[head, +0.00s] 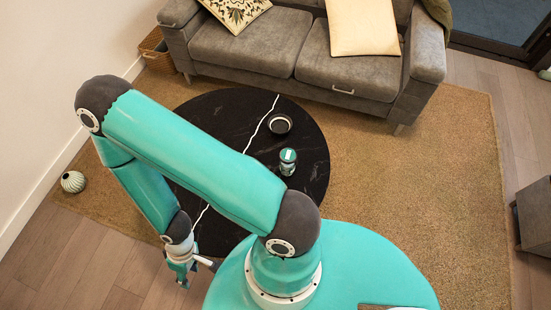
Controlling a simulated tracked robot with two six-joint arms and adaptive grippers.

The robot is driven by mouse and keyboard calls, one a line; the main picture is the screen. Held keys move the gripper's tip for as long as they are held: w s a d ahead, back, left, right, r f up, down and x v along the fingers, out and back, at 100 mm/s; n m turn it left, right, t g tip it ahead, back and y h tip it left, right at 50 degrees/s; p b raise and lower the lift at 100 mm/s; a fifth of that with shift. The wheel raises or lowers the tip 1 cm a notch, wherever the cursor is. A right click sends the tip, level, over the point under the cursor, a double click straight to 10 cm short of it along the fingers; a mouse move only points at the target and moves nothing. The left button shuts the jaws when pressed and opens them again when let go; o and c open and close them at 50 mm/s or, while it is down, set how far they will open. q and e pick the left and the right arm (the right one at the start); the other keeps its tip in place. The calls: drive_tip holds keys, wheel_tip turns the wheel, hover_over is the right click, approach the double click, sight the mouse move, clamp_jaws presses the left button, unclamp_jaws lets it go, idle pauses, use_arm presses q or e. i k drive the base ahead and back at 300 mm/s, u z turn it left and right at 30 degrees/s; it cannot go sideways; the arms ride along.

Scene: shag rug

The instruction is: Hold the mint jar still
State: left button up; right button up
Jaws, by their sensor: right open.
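The mint jar (288,161), a small jar with a mint-green lid and a light label, stands upright on the black round table (311,140), right of the table's middle. My right gripper (188,271) hangs at the end of its bent arm, at the lower left past the table's near edge. It is open, with nothing seen between its fingers. It is well apart from the jar, to its left and nearer to me. My right arm crosses over the table and hides much of its left and middle. My left gripper is out of view.
A dark round bowl (280,124) stands on the table just behind the jar. A grey sofa (245,42) with cushions stands behind the table. A striped round vase (73,182) is on the floor at left. The tan rug (430,180) is clear on the right.

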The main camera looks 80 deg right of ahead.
sight(286, 170)
drive_tip(key=u, duration=0.05)
drive_tip(key=i, duration=0.65)
drive_tip(key=z, duration=3.45)
drive_tip(key=k, duration=0.1)
drive_tip(key=z, duration=2.25)
drive_tip(key=i, duration=0.1)
drive_tip(key=u, duration=2.25)
